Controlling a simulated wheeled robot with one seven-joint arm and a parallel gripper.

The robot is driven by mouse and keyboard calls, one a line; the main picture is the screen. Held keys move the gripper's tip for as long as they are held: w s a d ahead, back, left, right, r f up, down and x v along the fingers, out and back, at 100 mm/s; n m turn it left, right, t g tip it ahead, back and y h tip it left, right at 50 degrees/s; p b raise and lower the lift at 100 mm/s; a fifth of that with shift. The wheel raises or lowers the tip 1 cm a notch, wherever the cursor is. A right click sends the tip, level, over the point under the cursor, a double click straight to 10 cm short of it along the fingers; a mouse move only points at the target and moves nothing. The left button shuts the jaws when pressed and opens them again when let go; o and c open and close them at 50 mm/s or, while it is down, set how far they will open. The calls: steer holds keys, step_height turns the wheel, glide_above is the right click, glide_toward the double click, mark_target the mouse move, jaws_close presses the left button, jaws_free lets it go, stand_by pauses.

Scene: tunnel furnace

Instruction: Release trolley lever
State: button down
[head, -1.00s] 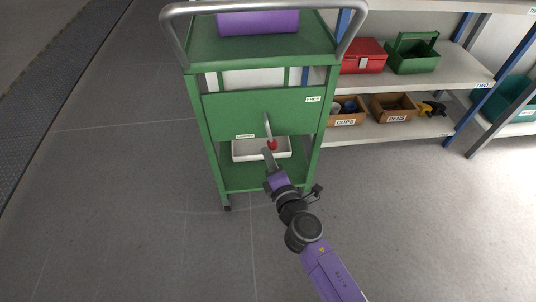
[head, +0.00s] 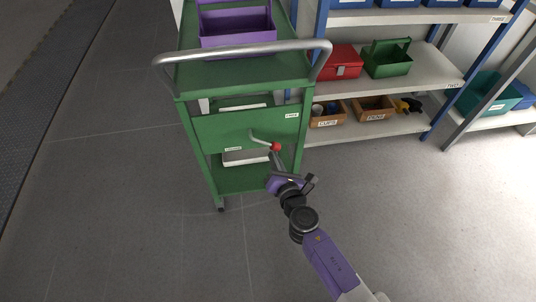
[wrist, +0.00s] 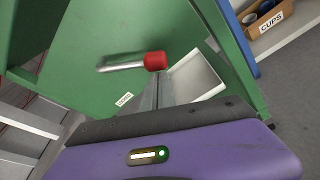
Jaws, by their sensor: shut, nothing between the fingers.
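The green trolley (head: 240,184) stands ahead of me with a grey push handle (head: 245,50) across its top. Its lever (head: 262,141) is a metal rod on the green front panel, ending in a red knob (head: 276,146). The lever slants to the right and slightly down in the head view. In the wrist view the rod lies nearly level, with the red knob (wrist: 155,61) at its right end. My gripper (head: 275,158) is shut and empty, with its fingertips just below the knob. In the wrist view the fingers (wrist: 158,82) reach up close to the knob; whether they touch cannot be told.
A purple box (head: 238,32) sits on the trolley's top. A white tray (head: 245,157) is on a lower level behind the panel. Shelves (head: 390,126) with a red box (head: 345,62), a green carrier (head: 387,58) and labelled bins stand at right. The floor at left is clear.

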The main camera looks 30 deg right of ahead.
mark_target(278, 148)
steer(key=r+p, duration=0.1)
steer(key=d+n+p, duration=0.1)
steer(key=r+n+p, duration=0.1)
steer(key=shift+s+d+r+h, duration=0.2)
steer(key=shift+d+r+h, duration=0.1)
steer(key=shift+h, duration=0.1)
steer(key=r+n+p, duration=0.2)
steer(key=p, duration=0.1)
steer(key=d+g+h+p, duration=0.1)
steer(key=shift+s+r+n+p, duration=0.25)
steer(key=shift+r+n+p, duration=0.05)
steer(key=shift+r+n, duration=0.1)
steer(key=shift+d+r, duration=0.1)
steer(key=shift+r, duration=0.05)
